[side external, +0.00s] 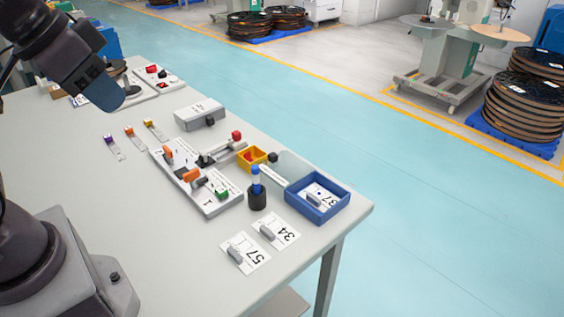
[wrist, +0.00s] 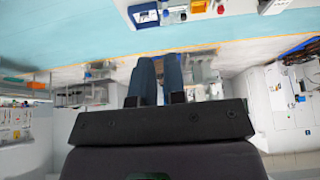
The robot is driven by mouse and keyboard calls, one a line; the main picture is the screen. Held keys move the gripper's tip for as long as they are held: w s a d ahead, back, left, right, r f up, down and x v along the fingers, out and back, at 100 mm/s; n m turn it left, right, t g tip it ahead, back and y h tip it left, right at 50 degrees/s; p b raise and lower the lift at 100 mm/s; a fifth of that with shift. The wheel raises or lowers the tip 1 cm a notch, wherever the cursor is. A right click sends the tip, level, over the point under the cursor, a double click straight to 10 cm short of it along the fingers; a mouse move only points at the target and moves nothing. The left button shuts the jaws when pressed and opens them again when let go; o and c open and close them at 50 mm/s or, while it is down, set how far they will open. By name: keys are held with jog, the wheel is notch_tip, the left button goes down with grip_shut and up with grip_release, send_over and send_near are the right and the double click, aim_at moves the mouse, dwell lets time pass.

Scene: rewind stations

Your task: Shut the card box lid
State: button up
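The card box is a blue open-topped box (side external: 318,204) near the table's right corner, with a card marked 37 and a grey piece inside. A clear, pale panel (side external: 292,168) stands tilted up at its back-left side, with a dark knob (side external: 272,157) near its upper left end; it looks like the lid, standing open. My gripper (side external: 105,98) is high at the upper left, far from the box. Its two blue fingers (wrist: 158,80) show close together in the wrist view, with nothing seen between them. Whether they are fully shut is unclear.
Left of the box stand a dark holder with a blue-topped item (side external: 257,194), a yellow bin (side external: 252,159) and a white board with coloured parts (side external: 190,180). Cards 34 (side external: 276,231) and 57 (side external: 245,252) lie in front. A grey box (side external: 200,115) stands behind.

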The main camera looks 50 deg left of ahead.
jog(key=shift+w+a+f+n+g, duration=0.2)
jog(key=shift+w+a+f+g, duration=0.2)
jog(key=shift+f, duration=0.2)
jog(key=shift+w+a+f+n+g, duration=0.25)
jog(key=shift+a+f+g, duration=0.15)
jog(key=shift+f, duration=0.2)
grip_shut()
jog(key=m+h, duration=0.3)
jog(key=h, duration=0.3)
send_near(263, 157)
jog(key=a+r, duration=0.3)
jog(key=a, duration=0.1)
jog(key=shift+n+t, duration=0.25)
jog(key=shift+t, duration=0.05)
jog(key=x, duration=1)
jog(key=shift+s+d, duration=0.2)
jog(key=shift+d+r, duration=0.1)
jog(key=shift+d, duration=1.65)
